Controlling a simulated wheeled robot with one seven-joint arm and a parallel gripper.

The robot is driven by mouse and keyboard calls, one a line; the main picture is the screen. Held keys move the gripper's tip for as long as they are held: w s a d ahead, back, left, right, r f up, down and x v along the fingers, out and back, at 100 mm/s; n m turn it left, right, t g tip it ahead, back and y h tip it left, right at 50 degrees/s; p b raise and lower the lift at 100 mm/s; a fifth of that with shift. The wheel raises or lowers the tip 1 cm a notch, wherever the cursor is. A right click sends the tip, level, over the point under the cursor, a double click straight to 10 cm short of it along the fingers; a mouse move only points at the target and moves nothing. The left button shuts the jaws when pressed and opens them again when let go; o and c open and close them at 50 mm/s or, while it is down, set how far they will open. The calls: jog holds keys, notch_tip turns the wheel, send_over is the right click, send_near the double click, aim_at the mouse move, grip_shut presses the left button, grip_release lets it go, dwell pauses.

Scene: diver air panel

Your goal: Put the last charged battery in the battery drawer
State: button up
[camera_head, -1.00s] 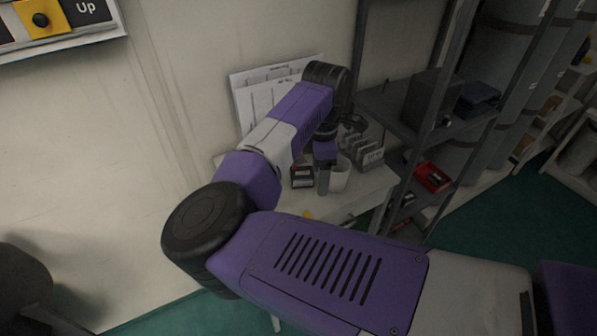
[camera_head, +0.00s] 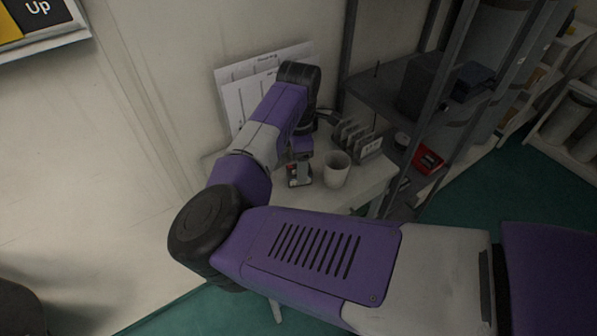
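My gripper (camera_head: 301,151) is over the white desk, behind a small dark box with a red and pale front (camera_head: 299,174). Its fingers are mostly hidden by the arm and too small to read, so I cannot tell whether they hold anything. No battery can be made out for certain; the small box may be one or may hold one. No battery drawer can be identified in this view.
A white cup (camera_head: 337,169) stands right of the small box on the desk (camera_head: 372,184). A slotted grey rack (camera_head: 357,138) is behind it. Papers (camera_head: 238,98) are on the wall. A dark metal shelf (camera_head: 377,97) with a red item (camera_head: 428,160) stands at right.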

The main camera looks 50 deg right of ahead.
jog(key=shift+f, duration=1.65)
grip_shut()
